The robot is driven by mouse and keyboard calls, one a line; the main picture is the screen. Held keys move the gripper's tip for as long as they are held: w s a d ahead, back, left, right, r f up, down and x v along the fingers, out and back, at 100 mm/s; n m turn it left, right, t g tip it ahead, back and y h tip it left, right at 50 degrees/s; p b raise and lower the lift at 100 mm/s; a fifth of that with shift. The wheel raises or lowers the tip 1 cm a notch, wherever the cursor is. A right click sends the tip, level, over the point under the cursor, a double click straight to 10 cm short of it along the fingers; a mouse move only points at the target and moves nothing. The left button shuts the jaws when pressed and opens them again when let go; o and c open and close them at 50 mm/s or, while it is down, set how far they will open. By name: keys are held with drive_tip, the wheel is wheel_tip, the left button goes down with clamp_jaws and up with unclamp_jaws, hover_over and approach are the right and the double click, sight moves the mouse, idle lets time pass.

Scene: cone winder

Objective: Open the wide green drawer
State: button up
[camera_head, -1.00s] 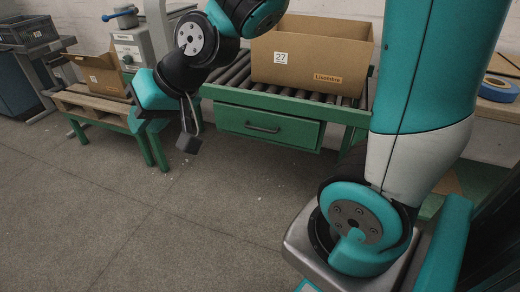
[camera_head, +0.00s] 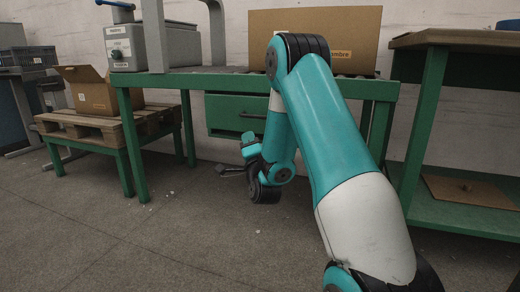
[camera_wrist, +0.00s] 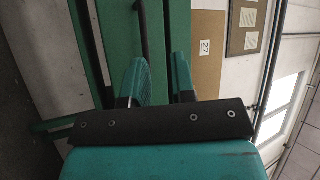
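The wide green drawer (camera_head: 225,112) sits under the roller bench, its front flush and shut; my arm hides its right part. Its dark bar handle (camera_head: 252,115) shows partly beside my arm. My gripper (camera_head: 228,170) is low in front of the bench, below the drawer and apart from it. In the wrist view, the drawer front (camera_wrist: 120,45) stands sideways with the dark handle (camera_wrist: 143,30) ahead of the left finger. My gripper's two teal fingers (camera_wrist: 158,75) are spread with an empty gap between them.
A cardboard box (camera_head: 350,30) stands on the green bench (camera_head: 175,82). A pallet table (camera_head: 75,125) with an open carton (camera_head: 90,90) is at left. A green workbench (camera_head: 430,100) with a lower shelf stands at right. The floor in front is clear.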

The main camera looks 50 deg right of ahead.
sight(260, 118)
drive_tip(key=s+d+f+m+h+b, duration=0.3)
drive_tip(key=f+h, duration=0.1)
drive_tip(key=f, duration=0.2)
drive_tip(key=shift+g, duration=0.3)
drive_tip(key=p+x, duration=1.2)
drive_tip(key=x, duration=0.5)
drive_tip(key=shift+d+r+p, duration=0.25)
drive_tip(key=shift+d+p, duration=0.05)
drive_tip(key=shift+p, duration=0.1)
clamp_jaws()
